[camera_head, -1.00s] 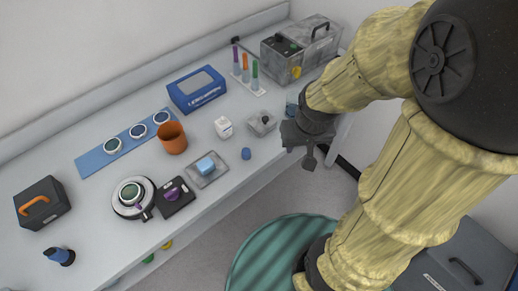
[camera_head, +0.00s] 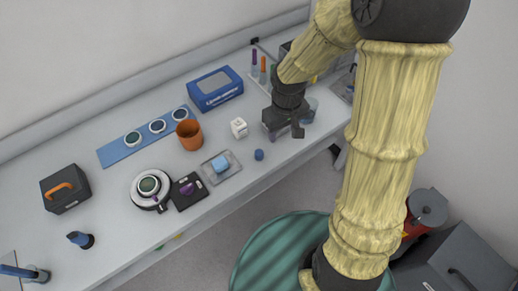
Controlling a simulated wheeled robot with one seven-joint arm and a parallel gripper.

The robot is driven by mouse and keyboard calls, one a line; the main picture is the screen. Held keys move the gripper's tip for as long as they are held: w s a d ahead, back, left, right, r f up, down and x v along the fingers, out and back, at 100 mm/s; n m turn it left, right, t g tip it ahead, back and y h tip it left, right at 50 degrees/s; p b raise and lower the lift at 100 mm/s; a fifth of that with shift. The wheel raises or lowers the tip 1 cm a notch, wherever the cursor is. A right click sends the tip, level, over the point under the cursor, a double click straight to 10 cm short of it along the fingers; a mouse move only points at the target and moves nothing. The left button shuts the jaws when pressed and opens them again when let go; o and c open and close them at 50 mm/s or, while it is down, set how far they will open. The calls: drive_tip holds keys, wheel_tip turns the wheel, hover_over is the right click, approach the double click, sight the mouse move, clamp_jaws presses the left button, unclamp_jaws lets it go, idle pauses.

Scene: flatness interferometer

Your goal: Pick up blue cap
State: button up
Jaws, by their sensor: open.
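The blue cap (camera_head: 259,155) is a small, round, dark blue piece standing on the bench near its front edge, right of a grey tray with a light blue block. My gripper (camera_head: 284,134) is open and dark grey, above the bench to the right of the cap and slightly farther back. The cap is apart from the gripper and fully visible. The gripper partly hides a small grey box (camera_head: 268,129) behind it. Nothing shows between the fingers.
The grey tray (camera_head: 231,176) holds the light blue block (camera_head: 220,163) left of the cap. A white cube (camera_head: 239,128), an orange cup (camera_head: 189,135) and a blue box (camera_head: 215,88) stand farther back. My arm hides part of the bench's right end. Bare bench surrounds the cap.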

drive_tip(key=w+a+f+n+p, duration=0.1)
drive_tip(key=w+a+n+p, duration=0.1)
drive_tip(key=a, duration=0.4)
drive_tip(key=shift+w+a+f+n+g, duration=0.35)
drive_tip(key=shift+w+n, duration=0.25)
drive_tip(key=shift+w, duration=0.45)
drive_tip(key=p, duration=0.2)
hover_over(259, 153)
drive_tip(key=f, duration=1.2)
drive_tip(key=shift+s+a, duration=0.1)
drive_tip(key=shift+s, duration=0.1)
drive_tip(key=shift+f+p, duration=0.15)
drive_tip(key=shift+p, duration=0.15)
drive_tip(key=shift+w+f+p, duration=0.2)
drive_tip(key=shift+f+p, duration=0.8)
drive_tip(key=shift+f, duration=1.5)
drive_tip(key=shift+c, duration=0.2)
drive_tip(key=c, duration=1)
